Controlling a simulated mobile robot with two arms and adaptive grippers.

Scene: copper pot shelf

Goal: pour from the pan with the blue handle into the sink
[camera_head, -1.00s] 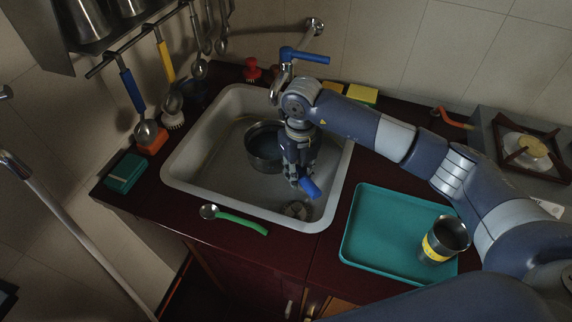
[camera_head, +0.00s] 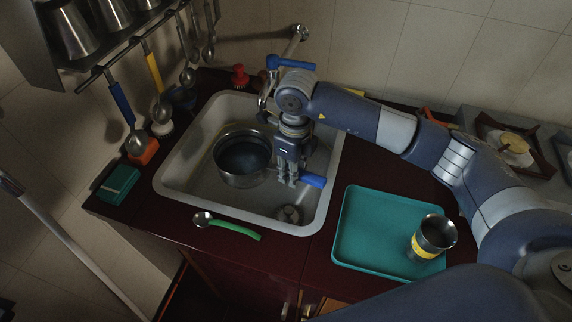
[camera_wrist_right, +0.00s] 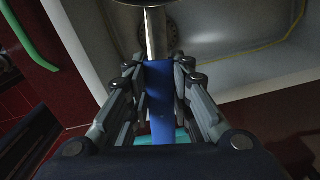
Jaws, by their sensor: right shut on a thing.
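The pan (camera_head: 242,158) is a grey metal pan in or over the sink (camera_head: 182,187), held roughly level, with dark contents or a dark inside. Its blue handle (camera_head: 313,181) sticks out to the right of my right gripper (camera_head: 287,180). In the right wrist view the gripper (camera_wrist_right: 160,75) is shut around the blue handle (camera_wrist_right: 161,100), with the metal shank (camera_wrist_right: 156,35) running away to the pan. Whether the pan touches the sink bottom I cannot tell. The drain (camera_head: 289,214) shows in the sink's near right corner. My left gripper is not in view.
A teal tray (camera_head: 362,258) with a yellow-banded metal cup (camera_head: 433,236) stands right of the sink. A green-handled spoon (camera_head: 228,226) lies at the sink's front edge. The blue-levered faucet (camera_head: 290,63) is behind my right wrist. Utensils hang at the left wall.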

